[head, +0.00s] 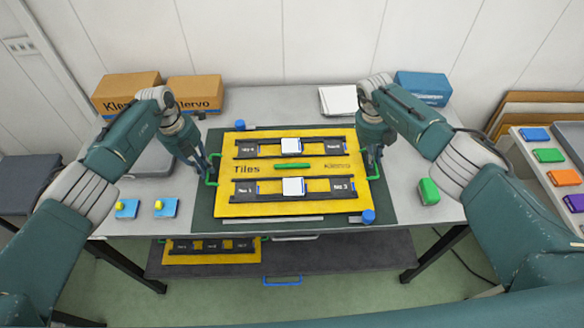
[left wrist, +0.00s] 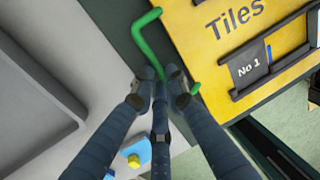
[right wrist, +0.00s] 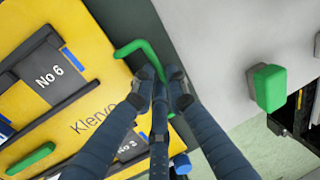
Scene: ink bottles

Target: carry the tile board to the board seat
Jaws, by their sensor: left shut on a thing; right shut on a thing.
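The yellow tile board (head: 250,208), marked "Tiles", is over a dark green mat (head: 206,215) in the middle of the table. It has two dark racks with labels, a white tile block in each, and a green bar (head: 292,167) in the middle. My left gripper (head: 212,172) is shut on the board's left green handle (left wrist: 150,42). My right gripper (head: 372,168) is shut on the right green handle (right wrist: 135,47). Blue posts stand at the board's back left (head: 240,125) and front right (head: 368,216). I cannot tell whether the board touches the mat.
A similar yellow board (head: 212,258) lies on the lower shelf (head: 340,258). Blue pads with yellow knobs (head: 165,207) are at the front left, a green block (head: 429,192) at the right. Cardboard boxes (head: 128,92), white paper (head: 338,99) and a blue box (head: 424,87) line the back.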

